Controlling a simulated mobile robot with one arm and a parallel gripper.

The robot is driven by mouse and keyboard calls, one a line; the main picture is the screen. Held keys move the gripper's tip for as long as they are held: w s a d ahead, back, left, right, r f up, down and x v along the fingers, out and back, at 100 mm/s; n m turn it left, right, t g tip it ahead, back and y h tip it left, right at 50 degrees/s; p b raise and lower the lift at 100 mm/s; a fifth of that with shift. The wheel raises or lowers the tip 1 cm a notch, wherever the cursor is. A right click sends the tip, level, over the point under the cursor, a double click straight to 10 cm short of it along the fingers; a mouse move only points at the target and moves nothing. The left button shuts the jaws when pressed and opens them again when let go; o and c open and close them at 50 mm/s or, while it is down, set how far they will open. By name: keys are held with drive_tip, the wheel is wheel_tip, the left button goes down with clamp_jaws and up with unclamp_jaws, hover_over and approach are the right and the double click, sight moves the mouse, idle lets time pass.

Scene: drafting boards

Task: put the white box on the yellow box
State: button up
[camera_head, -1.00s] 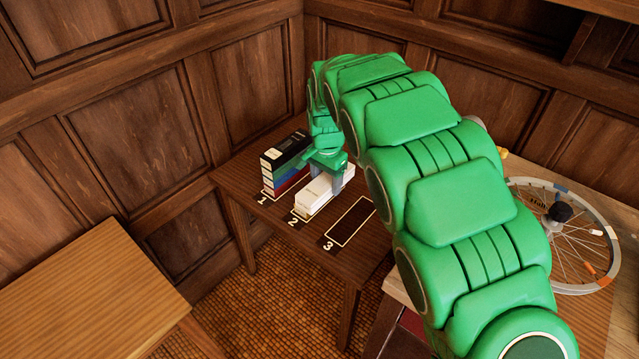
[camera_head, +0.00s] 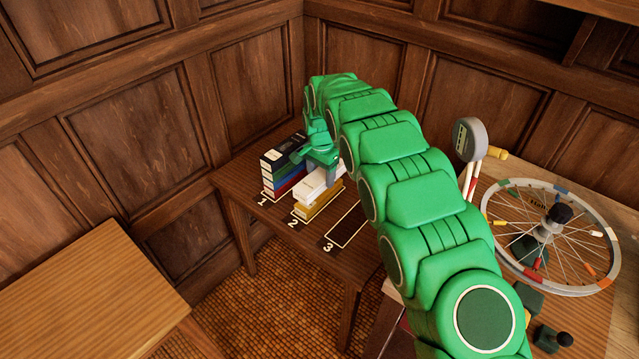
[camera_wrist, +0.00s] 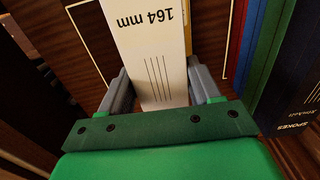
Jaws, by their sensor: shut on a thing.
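The white box (camera_head: 312,187) is in my gripper (camera_head: 322,160), at marked place 2 on the dark table. In the wrist view the white box (camera_wrist: 148,45), marked "164 mm", sits between the two grey fingers of my gripper (camera_wrist: 160,90). The yellow box (camera_head: 318,206) lies on place 2, below the white box; its front and side show. In the wrist view only a thin strip of yellow (camera_wrist: 187,25) shows beside the white box. I cannot tell whether the two boxes touch. My gripper hides part of the white box's far end.
A stack of black, blue and red boxes (camera_head: 283,168) stands on place 1, close to the left of my gripper. Marked place 3 (camera_head: 347,227) is empty. A spoked wheel (camera_head: 550,235) and a round gauge (camera_head: 469,139) are on the bench at right.

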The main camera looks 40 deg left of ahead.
sight(319, 176)
drive_tip(key=shift+w+a+f, duration=0.4)
drive_tip(key=shift+a+f, duration=0.1)
drive_tip(key=shift+f, duration=0.2)
drive_tip(key=shift+w+a+f, duration=0.4)
drive_tip(key=shift+a+f, duration=0.1)
drive_tip(key=shift+f, duration=0.2)
drive_tip(key=shift+f, duration=0.1)
drive_tip(key=shift+w+a+f, duration=0.2)
drive_tip(key=shift+f, duration=1.6)
drive_tip(key=o, duration=1.2)
drive_tip(key=shift+f, duration=0.1)
wheel_tip(319, 176, up, 12)
drive_tip(key=shift+r, duration=0.1)
